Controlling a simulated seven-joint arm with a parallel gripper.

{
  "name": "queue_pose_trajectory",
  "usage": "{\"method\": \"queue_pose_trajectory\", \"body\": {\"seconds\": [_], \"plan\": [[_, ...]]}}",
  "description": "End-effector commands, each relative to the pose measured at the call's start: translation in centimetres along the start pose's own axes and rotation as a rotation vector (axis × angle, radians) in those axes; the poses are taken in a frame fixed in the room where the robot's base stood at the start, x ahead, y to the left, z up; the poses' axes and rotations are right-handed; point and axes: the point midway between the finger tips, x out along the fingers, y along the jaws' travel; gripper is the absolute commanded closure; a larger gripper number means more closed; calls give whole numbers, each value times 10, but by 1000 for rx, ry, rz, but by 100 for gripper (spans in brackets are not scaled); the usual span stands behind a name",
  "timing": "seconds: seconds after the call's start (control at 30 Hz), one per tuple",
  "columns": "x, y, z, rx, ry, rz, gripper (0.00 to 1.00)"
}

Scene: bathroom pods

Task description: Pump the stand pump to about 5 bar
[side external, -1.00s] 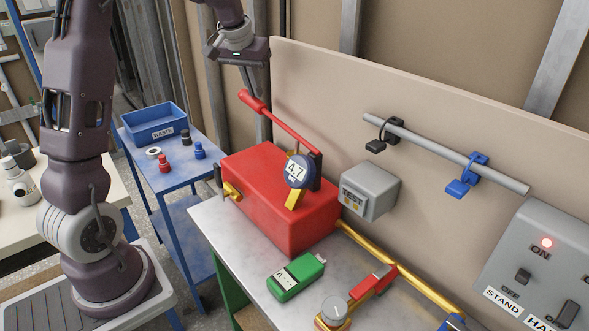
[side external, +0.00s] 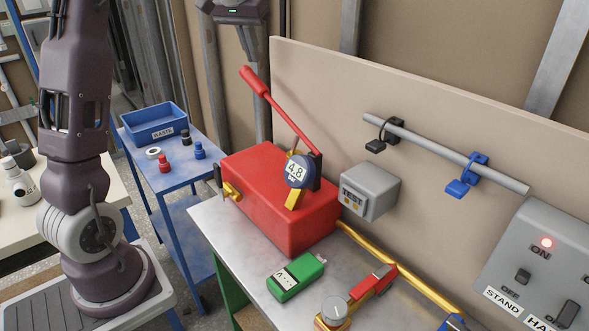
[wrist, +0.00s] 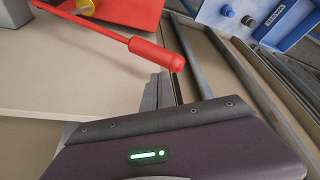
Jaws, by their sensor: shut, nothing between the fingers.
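The stand pump (side external: 265,190) is a red box on the metal bench. Its red lever handle (side external: 280,108) slants up to the left, with the grip end raised. The round gauge (side external: 297,171) on its front reads 4.8 bar. My gripper (wrist: 160,90) is shut and empty. In the side external view it is above the grip end, partly cut off by the top edge. In the wrist view the red grip (wrist: 155,52) lies just beyond the fingers; I cannot tell whether they touch.
A grey TEST box (side external: 369,192) stands right of the pump. A green meter (side external: 296,277) and a red-and-gold fitting (side external: 372,283) lie on the bench. A rail (side external: 440,151) with clips runs along the back panel. A blue WASTE tray (side external: 155,124) stands on the left cart.

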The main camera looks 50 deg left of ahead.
Motion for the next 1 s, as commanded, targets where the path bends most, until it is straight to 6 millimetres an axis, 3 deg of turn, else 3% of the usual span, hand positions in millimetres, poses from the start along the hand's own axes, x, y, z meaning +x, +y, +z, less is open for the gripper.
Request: {"method": "queue_pose_trajectory", "body": {"seconds": [0.43, 0.8, 0.9, 1.0], "plan": [[0, 0, 0, 0, -1, 0, 100], [49, 0, 22, -1, -4, 1, 100], [44, 0, 18, 0, 2, 0, 100], [27, 0, 10, 0, 5, 0, 100]]}}
